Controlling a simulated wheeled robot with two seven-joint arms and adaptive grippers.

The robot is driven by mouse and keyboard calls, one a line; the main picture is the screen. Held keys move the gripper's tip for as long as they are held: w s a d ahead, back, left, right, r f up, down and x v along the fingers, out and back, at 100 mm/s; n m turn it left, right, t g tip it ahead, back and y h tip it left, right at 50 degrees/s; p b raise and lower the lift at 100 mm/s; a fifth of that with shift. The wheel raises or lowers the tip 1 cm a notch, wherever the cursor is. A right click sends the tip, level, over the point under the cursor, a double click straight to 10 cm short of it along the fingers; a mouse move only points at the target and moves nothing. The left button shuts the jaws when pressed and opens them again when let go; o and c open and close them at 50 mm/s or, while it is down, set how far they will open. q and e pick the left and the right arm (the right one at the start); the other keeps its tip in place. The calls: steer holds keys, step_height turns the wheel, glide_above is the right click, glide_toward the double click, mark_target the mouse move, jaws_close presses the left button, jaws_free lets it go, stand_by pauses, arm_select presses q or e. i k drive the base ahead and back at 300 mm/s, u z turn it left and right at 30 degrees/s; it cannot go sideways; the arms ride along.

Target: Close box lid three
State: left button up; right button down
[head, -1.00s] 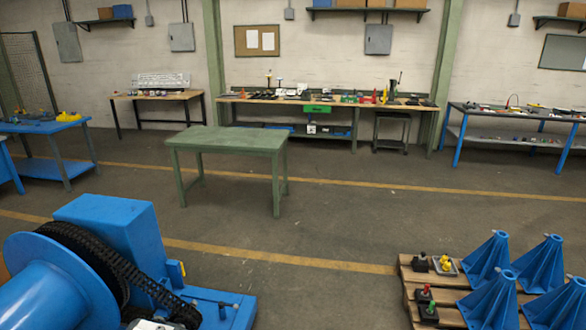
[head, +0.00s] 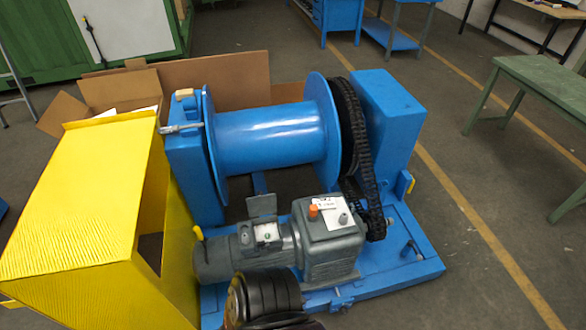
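A blue winch drive stands in the head view, with a blue drum (head: 268,135), a black chain (head: 362,160) and a grey motor (head: 238,256). On the motor is a small terminal box (head: 267,232) with a grey lid (head: 262,205) standing up behind it, open. Behind the winch lies a cardboard box (head: 228,80) with its flaps spread open. I cannot tell which lid is number three. Neither of my grippers can be made out; a black ribbed part (head: 264,298) at the bottom edge may be my own arm.
A yellow guard (head: 90,205) stands at the left against the winch. A grey gearbox (head: 325,240) with a white tag sits on the blue base (head: 400,262). A green table (head: 550,85) stands at the right. The floor between winch and table is clear.

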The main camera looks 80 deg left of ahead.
mark_target(261, 204)
steer(key=u, duration=0.55)
steer(key=i, duration=1.15)
steer(key=u, duration=2.65)
